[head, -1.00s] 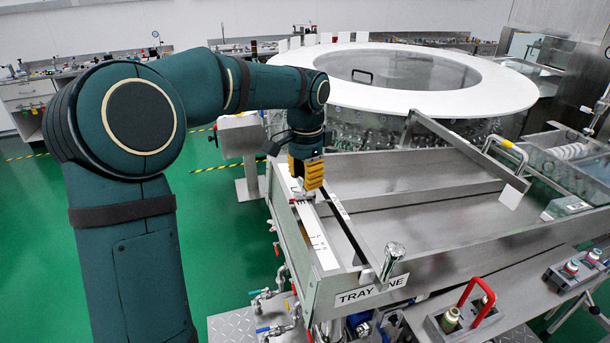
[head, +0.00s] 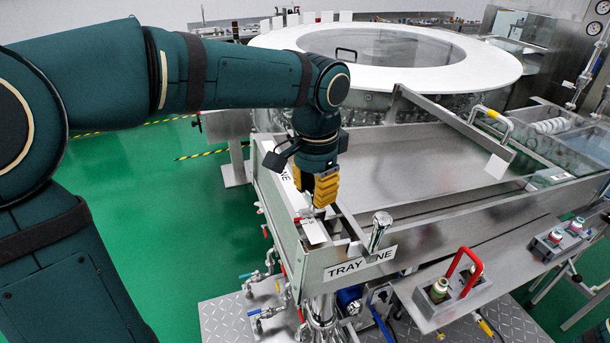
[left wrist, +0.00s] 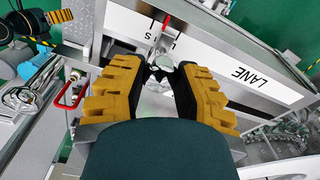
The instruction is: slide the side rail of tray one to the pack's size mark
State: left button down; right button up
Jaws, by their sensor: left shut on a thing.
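The label on the front edge of tray one (head: 345,268) is partly covered by the rail end. My left gripper (head: 318,206) is low over the tray's left edge, fingers pointing down. In the left wrist view its fingers (left wrist: 161,70) are shut on a shiny metal knob (left wrist: 158,80), which seems to belong to the side rail (head: 353,228). A white size scale (head: 313,232) lies beside the gripper. A red pointer (left wrist: 166,22) stands at the scale near a letter that looks like S. The other marks are hidden or too small to read. My right gripper is out of view.
A chrome post (head: 380,230) stands at the tray's front corner. A slanted metal bar with a white card (head: 496,167) crosses the tray's right side. A red handle (head: 465,262) rises from a bottle holder in front. The round white-rimmed washer (head: 290,38) stands behind.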

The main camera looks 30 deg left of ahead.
pick_arm(q)
jog(key=shift+s, duration=0.1)
jog(key=c, duration=0.6)
grip_release()
jog(key=shift+a, duration=0.1)
jog(key=shift+r, duration=0.1)
notch_tip(320, 180, up, 12)
jog(key=shift+d, duration=0.2)
